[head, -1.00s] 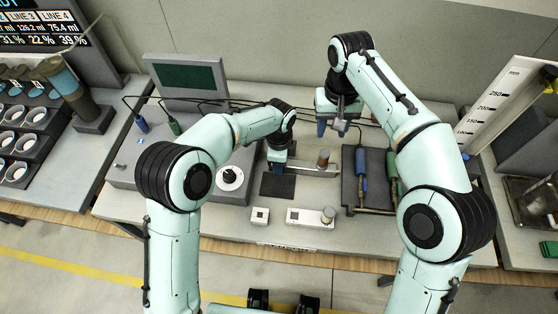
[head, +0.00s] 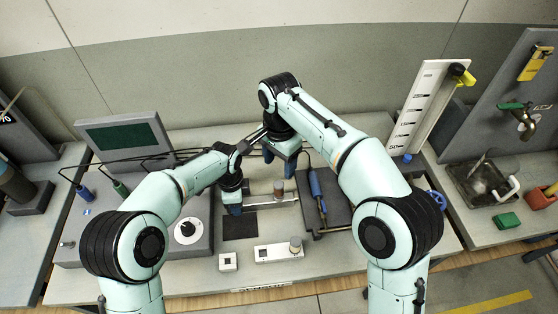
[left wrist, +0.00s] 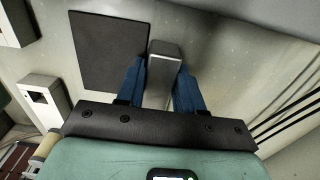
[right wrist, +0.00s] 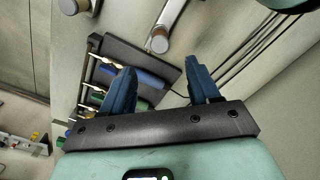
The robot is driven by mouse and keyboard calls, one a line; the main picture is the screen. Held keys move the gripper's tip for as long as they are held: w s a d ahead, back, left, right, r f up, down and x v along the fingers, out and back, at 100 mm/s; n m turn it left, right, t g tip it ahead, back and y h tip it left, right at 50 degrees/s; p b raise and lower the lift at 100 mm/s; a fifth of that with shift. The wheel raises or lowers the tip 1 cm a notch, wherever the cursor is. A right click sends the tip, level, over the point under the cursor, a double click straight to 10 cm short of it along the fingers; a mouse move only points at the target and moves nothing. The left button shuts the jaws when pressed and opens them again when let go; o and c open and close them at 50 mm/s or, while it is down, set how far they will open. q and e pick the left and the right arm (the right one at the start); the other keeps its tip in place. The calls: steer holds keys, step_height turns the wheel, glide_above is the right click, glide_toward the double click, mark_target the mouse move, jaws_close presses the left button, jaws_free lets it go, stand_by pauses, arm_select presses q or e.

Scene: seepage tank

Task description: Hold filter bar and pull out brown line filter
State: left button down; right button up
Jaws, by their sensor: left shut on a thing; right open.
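The filter bar (head: 264,205) is a pale metal bar lying on the bench. A brown-topped cylindrical filter (head: 279,188) stands upright near its right end. My left gripper (head: 233,208) is shut on the bar's left end; in the left wrist view the blue fingers flank the grey bar end (left wrist: 163,62). My right gripper (head: 282,154) is open and empty, behind and above the filter. In the right wrist view, the filter's round brown top (right wrist: 159,42) lies beyond the spread fingers (right wrist: 161,88), apart from them.
A dark rack (head: 332,216) with a blue cylinder (head: 317,190) sits to the right; the right wrist view also shows green ones. A white block with a cylinder (head: 280,253), a small white box (head: 228,262) and a dark pad (head: 240,227) lie in front. Thin black lines run behind.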

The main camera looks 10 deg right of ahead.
mark_target(279, 183)
step_height(279, 183, down, 12)
stand_by(0.6)
jaws_close()
stand_by(1.8)
steer(key=shift+r, duration=0.35)
stand_by(0.4)
